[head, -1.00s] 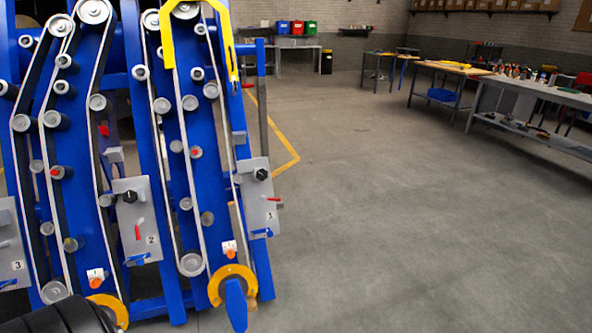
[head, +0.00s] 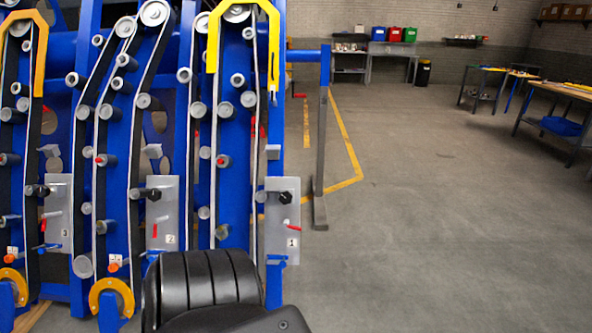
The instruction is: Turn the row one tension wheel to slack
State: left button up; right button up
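The row one panel (head: 283,215) is a grey plate marked 1 on the right side of the blue harvester chassis. It carries a black knob (head: 285,197), a small red lever (head: 293,227) and a blue handle (head: 277,257) low down. I cannot tell which part is the tension wheel or how it is set. The row one belt (head: 255,140) runs around grey rollers to the left of the panel. Neither gripper is in view. A black ribbed part of my own arm covers the bottom of row one.
Panel 2 (head: 162,205) and panel 3 (head: 58,203) stand to the left with similar controls. A grey post (head: 320,160) with a foot stands right of panel 1. The floor (head: 440,250) to the right is clear. Workbenches (head: 560,92) stand farther back.

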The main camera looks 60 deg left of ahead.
aim_at(286, 197)
jog(key=u, duration=0.5)
jog(key=i, duration=0.9)
jog(key=u, duration=0.75)
jog(key=i, duration=0.25)
jog(key=u, duration=0.2)
